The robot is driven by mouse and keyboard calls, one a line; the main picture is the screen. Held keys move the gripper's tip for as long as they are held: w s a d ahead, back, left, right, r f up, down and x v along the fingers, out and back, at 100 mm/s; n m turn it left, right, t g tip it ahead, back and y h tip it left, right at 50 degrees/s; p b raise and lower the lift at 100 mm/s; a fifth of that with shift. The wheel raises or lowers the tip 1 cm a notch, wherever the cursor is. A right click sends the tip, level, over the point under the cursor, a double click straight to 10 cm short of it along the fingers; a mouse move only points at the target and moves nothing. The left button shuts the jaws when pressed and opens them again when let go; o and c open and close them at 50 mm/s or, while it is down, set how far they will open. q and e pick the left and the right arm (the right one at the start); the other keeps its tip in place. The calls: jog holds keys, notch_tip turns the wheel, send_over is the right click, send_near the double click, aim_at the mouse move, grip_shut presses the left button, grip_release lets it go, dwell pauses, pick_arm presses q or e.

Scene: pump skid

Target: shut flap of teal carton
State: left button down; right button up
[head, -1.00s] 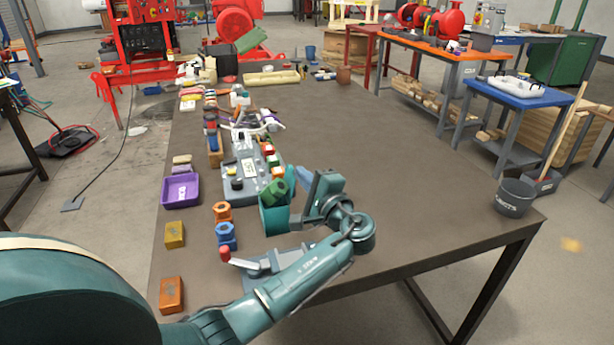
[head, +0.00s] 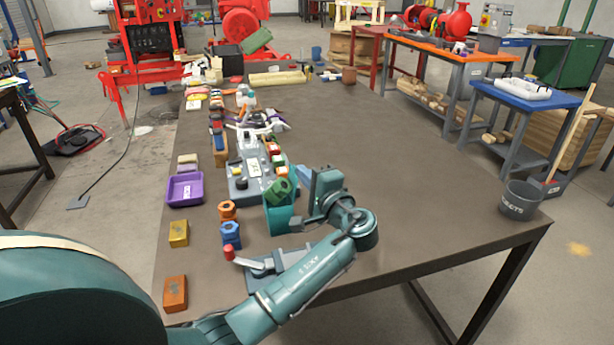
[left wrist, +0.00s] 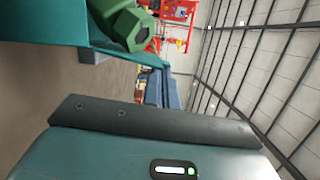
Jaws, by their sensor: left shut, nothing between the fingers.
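The teal carton (head: 280,221) stands on the table, just left of my left gripper in the head view. A green hexagonal part (head: 280,191) sticks up out of its top. In the left wrist view the carton (left wrist: 45,25) fills the upper left, with the green part (left wrist: 126,24) beside it. I cannot make out the flap clearly. My left gripper (head: 306,220) is shut and empty, close to the carton's right side; I cannot tell whether it touches. My right gripper is not in view.
A grey tray (head: 240,190) lies behind.

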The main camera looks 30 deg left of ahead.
pick_arm(q)
jog(key=shift+s+a+r+n+h+b, duration=0.15)
jog(key=shift+s+a+n+h+b, duration=0.25)
jog(key=shift+n, duration=0.65)
jog(key=shift+s+a+r+n+h+b, duration=0.15)
jog(key=shift+s+a+n, duration=0.45)
jog(key=shift+n, duration=0.45)
jog(key=shift+d, duration=0.1)
